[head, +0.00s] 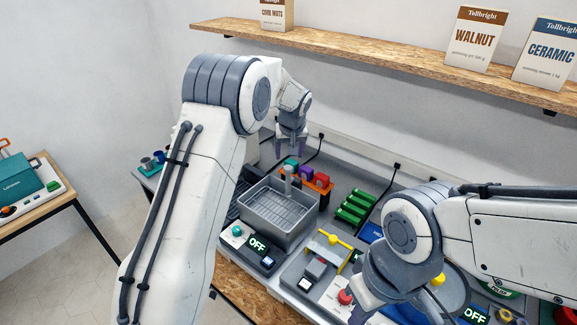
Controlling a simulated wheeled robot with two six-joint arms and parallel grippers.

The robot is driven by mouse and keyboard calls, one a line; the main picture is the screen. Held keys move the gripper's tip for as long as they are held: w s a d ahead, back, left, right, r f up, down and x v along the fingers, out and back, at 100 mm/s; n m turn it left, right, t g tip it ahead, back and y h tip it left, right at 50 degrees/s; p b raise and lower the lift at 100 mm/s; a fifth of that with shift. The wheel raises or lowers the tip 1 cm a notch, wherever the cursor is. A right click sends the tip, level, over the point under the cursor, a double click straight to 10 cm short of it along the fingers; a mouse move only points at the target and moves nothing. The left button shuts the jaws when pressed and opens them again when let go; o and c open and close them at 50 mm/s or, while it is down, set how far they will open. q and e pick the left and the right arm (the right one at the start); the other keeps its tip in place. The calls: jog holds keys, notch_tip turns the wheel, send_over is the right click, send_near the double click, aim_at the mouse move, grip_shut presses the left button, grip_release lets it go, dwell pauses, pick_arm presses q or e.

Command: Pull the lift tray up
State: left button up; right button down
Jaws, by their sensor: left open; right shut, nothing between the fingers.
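The lift tray (283,211) appears to be the slotted metal tray inside a grey rectangular basin (285,237) at the middle of the bench. A light grey post (289,181) stands at the basin's back edge. My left gripper (291,152) points down above and behind the basin, fingers apart and empty, apart from the post. My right gripper (359,312) is low at the bottom edge, near a red button, shut and empty; my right arm partly hides it.
A control panel reading OFF (257,245) with a teal knob fronts the basin. Behind it is an orange rack (318,183) with coloured blocks. Right of it stand green racks (355,207) and a machine with a yellow bar (336,240). A wooden shelf (370,55) hangs above.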

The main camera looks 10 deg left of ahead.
pick_arm(q)
jog(key=shift+b+v, duration=0.3)
jog(key=shift+v, duration=1.3)
jog(key=s+d+m+g+h+b, duration=0.1)
jog(key=s+d+m+b, duration=0.15)
jog(key=s+d, duration=0.5)
jog(key=s+d+m+g+h+b, duration=0.1)
jog(key=s+d+m, duration=0.25)
jog(key=s, duration=0.75)
jog(key=s+f+m+g+b, duration=0.1)
jog(key=s+f+m, duration=0.1)
jog(key=s, duration=1)
jog(key=s+f+m+g+b, duration=0.1)
jog(key=s+f+m+b, duration=0.1)
jog(key=s, duration=1.1)
jog(key=shift+s+d+f+m+h, duration=0.2)
jog(key=shift+d+f+m+h, duration=0.1)
jog(key=shift+f+m, duration=0.55)
